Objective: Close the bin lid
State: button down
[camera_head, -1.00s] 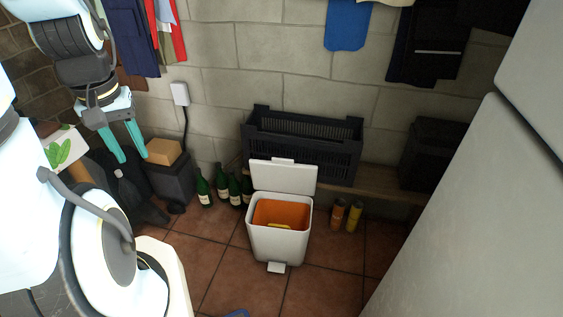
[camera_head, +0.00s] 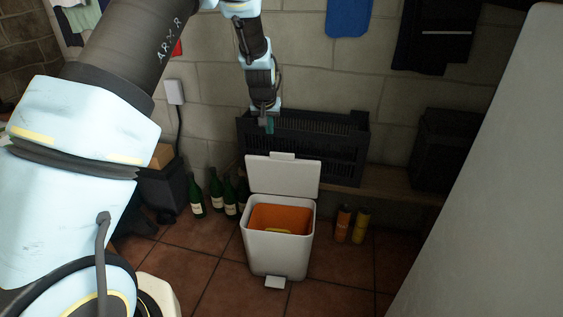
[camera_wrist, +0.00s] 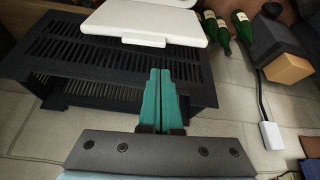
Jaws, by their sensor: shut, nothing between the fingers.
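The white bin (camera_head: 278,250) stands on the tiled floor with an orange inside (camera_head: 280,218). Its white lid (camera_head: 284,176) is open, standing upright at the back edge. In the wrist view the lid (camera_wrist: 150,20) shows at the top. My gripper (camera_head: 268,126) is above and behind the lid, in front of the dark crate, apart from the lid. Its teal fingers (camera_wrist: 160,98) are together with nothing between them.
A dark slatted crate (camera_head: 345,150) sits on a low ledge behind the bin. Green bottles (camera_head: 198,198) stand left of the bin, and two yellow-orange cans (camera_head: 342,223) stand right. A pale panel (camera_head: 485,190) closes off the right side. Floor in front is open.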

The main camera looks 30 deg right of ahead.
jog(key=w+d+f, duration=0.1)
jog(key=d+f, duration=0.1)
jog(key=f, duration=0.1)
jog(key=w+d+f, duration=0.1)
jog(key=d+f, duration=0.1)
jog(key=f, duration=0.2)
jog(key=w+d+f, duration=0.1)
jog(key=d+f, duration=0.1)
jog(key=f, duration=0.1)
jog(key=shift+w+f, duration=0.3)
jog(key=shift+f, duration=0.05)
jog(key=shift+b, duration=0.35)
